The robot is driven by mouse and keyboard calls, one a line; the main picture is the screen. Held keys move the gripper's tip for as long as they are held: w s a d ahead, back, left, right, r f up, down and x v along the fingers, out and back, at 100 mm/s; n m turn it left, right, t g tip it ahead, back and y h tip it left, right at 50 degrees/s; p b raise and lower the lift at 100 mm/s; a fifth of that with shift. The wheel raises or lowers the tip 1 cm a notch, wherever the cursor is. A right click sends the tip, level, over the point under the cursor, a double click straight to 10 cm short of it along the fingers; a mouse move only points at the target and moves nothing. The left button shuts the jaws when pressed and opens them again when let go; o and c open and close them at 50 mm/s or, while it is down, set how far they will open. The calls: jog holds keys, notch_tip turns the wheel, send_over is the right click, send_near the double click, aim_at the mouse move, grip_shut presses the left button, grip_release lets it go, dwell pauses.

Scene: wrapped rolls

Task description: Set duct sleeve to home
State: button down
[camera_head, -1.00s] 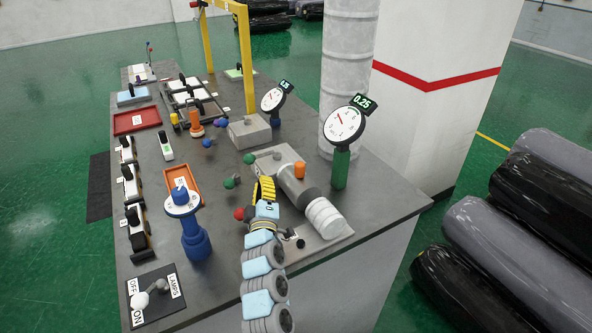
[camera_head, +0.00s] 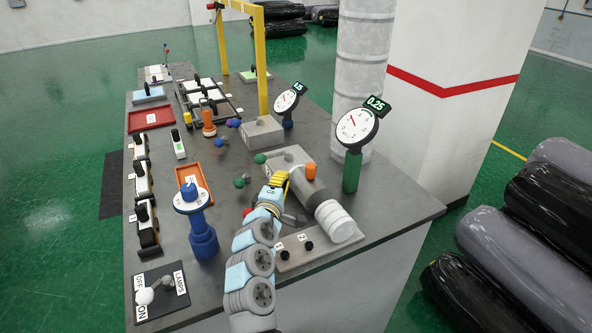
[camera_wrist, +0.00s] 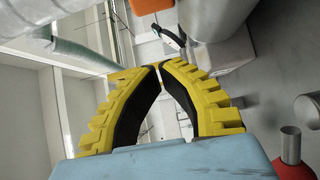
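The duct sleeve seems to be the grey cylinder (camera_head: 308,190) with an orange knob (camera_head: 311,171) on top, in line with a white ribbed duct (camera_head: 336,222) on a flat base plate at the table's front right. My gripper (camera_head: 280,177) has yellow fingers and is just left of the grey cylinder, apart from the knob. In the wrist view my gripper (camera_wrist: 159,66) has its fingertips together with nothing between them. The grey cylinder (camera_wrist: 214,18) and orange knob (camera_wrist: 150,5) show beyond the fingers at the top.
A red ball knob (camera_head: 247,211) and green ball knobs (camera_head: 239,183) stand left of my gripper. A blue pedestal (camera_head: 203,238) is at left. A large pale column (camera_head: 360,75) rises behind.

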aim_at(300, 176)
jog(key=shift+b+x, duration=0.95)
jog(key=shift+x, duration=2.8)
jog(key=shift+w+d+f+b, duration=0.15)
jog(key=shift+w+b, duration=0.3)
jog(key=shift+w+d+b, duration=0.1)
jog(key=shift+w+b, duration=0.2)
jog(key=shift+w, duration=0.1)
jog(key=shift+w+b, duration=0.3)
jog(key=shift+w, duration=0.05)
jog(key=shift+s+d+r+p, duration=0.35)
jog(key=shift+s+p, duration=0.05)
jog(key=shift+p, duration=0.5)
jog(key=shift+s+d+f+p, duration=0.15)
jog(key=shift+s+d+p, duration=0.2)
jog(key=shift+p, duration=0.25)
jog(key=shift+s+d+p, duration=0.3)
jog(key=shift+s+p, duration=0.1)
jog(key=shift+p, duration=0.05)
jog(key=shift+s+d+f+p, duration=0.1)
jog(key=shift+s+d+p, duration=0.15)
jog(key=shift+s+p, duration=0.15)
